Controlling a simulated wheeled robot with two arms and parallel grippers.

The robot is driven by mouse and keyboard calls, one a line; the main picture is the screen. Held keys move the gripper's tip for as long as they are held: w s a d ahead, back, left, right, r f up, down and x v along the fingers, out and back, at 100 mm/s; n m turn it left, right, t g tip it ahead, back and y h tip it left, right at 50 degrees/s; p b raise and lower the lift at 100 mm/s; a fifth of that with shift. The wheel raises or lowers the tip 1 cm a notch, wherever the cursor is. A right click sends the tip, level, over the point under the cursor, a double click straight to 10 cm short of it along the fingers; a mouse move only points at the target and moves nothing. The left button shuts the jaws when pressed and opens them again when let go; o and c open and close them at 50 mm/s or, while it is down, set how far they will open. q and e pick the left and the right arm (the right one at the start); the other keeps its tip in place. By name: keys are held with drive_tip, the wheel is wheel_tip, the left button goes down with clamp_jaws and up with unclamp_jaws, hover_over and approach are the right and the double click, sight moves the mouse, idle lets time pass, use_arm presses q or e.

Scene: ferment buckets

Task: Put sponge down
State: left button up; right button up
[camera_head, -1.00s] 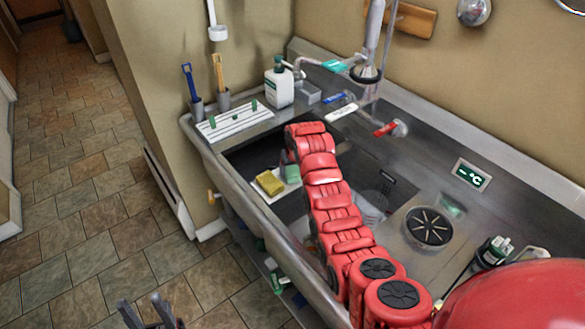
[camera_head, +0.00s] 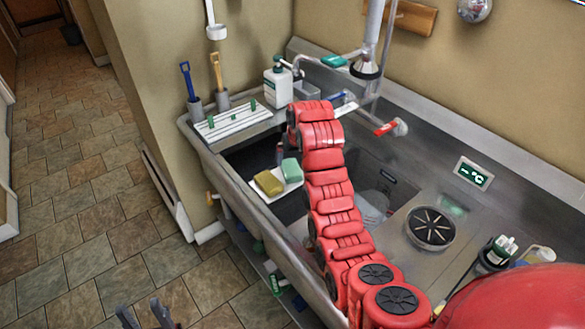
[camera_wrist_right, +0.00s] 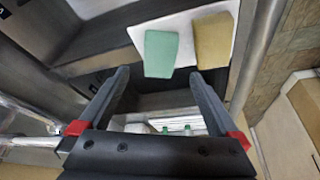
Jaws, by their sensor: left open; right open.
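A green sponge (camera_head: 292,170) and a yellow sponge (camera_head: 268,183) rest side by side on a white tray (camera_head: 258,193) at the left end of the sink. In the right wrist view the green sponge (camera_wrist_right: 161,53) lies just beyond the fingertips and the yellow sponge (camera_wrist_right: 213,40) to its right. My right gripper (camera_wrist_right: 158,75) is open with nothing between its fingers. In the head view my red right arm mostly hides it. My left gripper (camera_head: 145,315) shows only its dark fingers at the bottom edge, apart and empty.
A soap bottle (camera_head: 277,82), a white rack (camera_head: 234,121) and two brushes in holders stand on the sink's left ledge. A round black drain cover (camera_head: 431,227) is at right.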

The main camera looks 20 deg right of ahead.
drive_tip(key=p+v, duration=0.4)
drive_tip(key=p, duration=0.1)
drive_tip(key=shift+s+r, duration=0.1)
drive_tip(key=shift+r, duration=0.1)
idle(0.3)
